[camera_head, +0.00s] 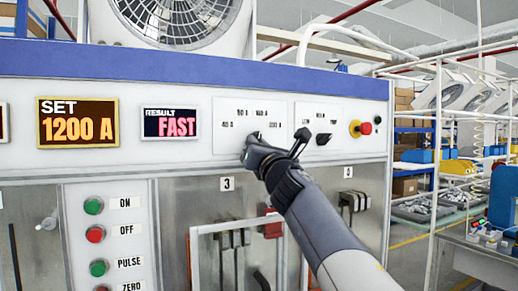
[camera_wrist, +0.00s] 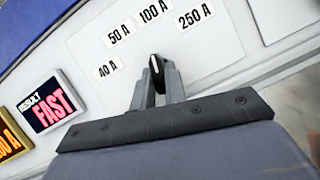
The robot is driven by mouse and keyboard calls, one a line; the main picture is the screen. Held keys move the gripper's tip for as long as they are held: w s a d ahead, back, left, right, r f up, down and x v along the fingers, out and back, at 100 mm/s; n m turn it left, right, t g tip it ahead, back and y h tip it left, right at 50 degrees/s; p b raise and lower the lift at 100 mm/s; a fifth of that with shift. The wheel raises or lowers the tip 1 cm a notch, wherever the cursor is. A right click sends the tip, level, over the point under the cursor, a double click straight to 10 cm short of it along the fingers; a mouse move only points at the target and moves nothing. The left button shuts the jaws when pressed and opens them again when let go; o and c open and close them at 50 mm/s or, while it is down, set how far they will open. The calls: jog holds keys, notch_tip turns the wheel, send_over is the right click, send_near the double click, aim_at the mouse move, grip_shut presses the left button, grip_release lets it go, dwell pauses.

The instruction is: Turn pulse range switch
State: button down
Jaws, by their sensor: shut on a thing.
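The pulse range switch (camera_wrist: 158,72) is a black knob with a white pointer mark, on a white plate marked 40 A, 50 A, 100 A and 250 A. In the wrist view its mark points up, roughly toward the 100 A label (camera_wrist: 155,11). My gripper (camera_wrist: 159,84) is shut on the knob, with one grey finger on each side. In the head view my gripper (camera_head: 256,138) reaches the same plate (camera_head: 228,112) from the lower right and hides most of the knob.
A second plate to the right carries another black knob (camera_head: 323,139). A red emergency button (camera_head: 365,128) is beyond it. Displays read SET 1200 A (camera_head: 78,122) and RESULT FAST (camera_head: 171,122). Several push buttons (camera_head: 94,205) line the lower left. A white frame (camera_head: 194,255) stands below my arm.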

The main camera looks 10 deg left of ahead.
jog(key=shift+s+a+r+m+h+p, duration=0.1)
jog(key=shift+m+h+p, duration=0.3)
jog(key=shift+m+h, duration=1.1)
jog(key=shift+a+r+m+h+p, duration=0.1)
jog(key=shift+m+h+p, duration=0.3)
jog(key=shift+m, duration=2.25)
jog(key=shift+s+a+r+m+h+p, duration=0.1)
jog(key=shift+m+h+p, duration=0.25)
jog(key=shift+m+h, duration=1.2)
jog(key=shift+d+m+y, duration=0.1)
jog(key=shift+m+y, duration=0.45)
jog(key=shift+m, duration=0.05)
jog(key=c, duration=1.4)
grip_release()
jog(key=shift+c, duration=0.2)
jog(key=b+v, duration=0.5)
jog(key=v, duration=0.5)
jog(key=shift+s+f, duration=0.25)
jog(key=shift+s, duration=0.1)
